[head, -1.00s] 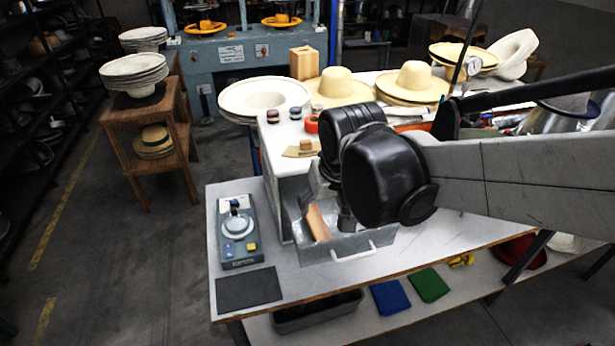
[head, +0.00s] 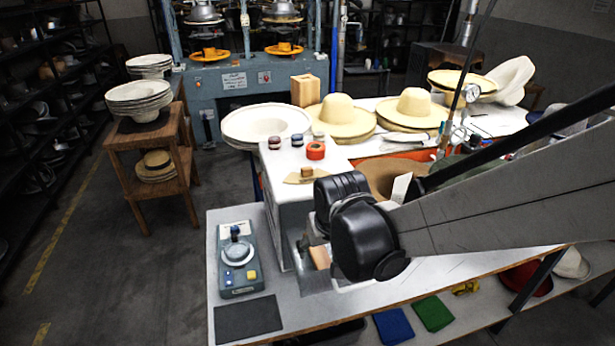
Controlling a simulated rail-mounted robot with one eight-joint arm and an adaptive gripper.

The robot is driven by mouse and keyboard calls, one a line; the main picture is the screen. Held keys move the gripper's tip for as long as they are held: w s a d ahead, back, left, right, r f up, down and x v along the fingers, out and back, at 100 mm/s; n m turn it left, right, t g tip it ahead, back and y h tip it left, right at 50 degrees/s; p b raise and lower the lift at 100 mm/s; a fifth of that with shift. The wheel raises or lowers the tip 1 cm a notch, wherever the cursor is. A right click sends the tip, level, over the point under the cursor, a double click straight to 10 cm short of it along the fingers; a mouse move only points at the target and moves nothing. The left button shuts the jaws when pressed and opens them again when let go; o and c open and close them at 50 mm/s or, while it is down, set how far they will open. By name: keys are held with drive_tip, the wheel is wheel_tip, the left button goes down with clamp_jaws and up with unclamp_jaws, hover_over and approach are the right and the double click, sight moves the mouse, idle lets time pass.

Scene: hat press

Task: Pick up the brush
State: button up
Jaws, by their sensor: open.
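A light-brown wooden piece (head: 320,257), which may be the brush, shows in the open grey drawer (head: 316,284) at the front of the white cabinet. Only part of it is visible, so I cannot confirm what it is. My gripper (head: 312,236) is over the drawer, close to this piece. It is open, but my black wrist hides most of its fingers. I cannot tell whether it touches the wooden piece.
The white cabinet (head: 284,205) stands on the worktable (head: 235,217). A grey-blue device (head: 238,262) and a dark mat (head: 247,319) lie left of the drawer. Straw hats (head: 341,115) stand behind.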

drive_tip(key=shift+x, duration=1.2)
drive_tip(key=c, duration=1.3)
drive_tip(key=shift+o, duration=0.2)
drive_tip(key=shift+r, duration=0.1)
drive_tip(key=shift+r, duration=0.55)
drive_tip(key=r, duration=0.3)
drive_tip(key=shift+s+a, duration=0.2)
drive_tip(key=shift+a, duration=0.1)
drive_tip(key=s+a+r, duration=0.5)
drive_tip(key=a+r, duration=0.1)
drive_tip(key=a, duration=0.3)
drive_tip(key=shift+a+r+b, duration=0.3)
drive_tip(key=shift+a+b, duration=0.05)
drive_tip(key=shift+b, duration=0.05)
drive_tip(key=shift+s, duration=0.1)
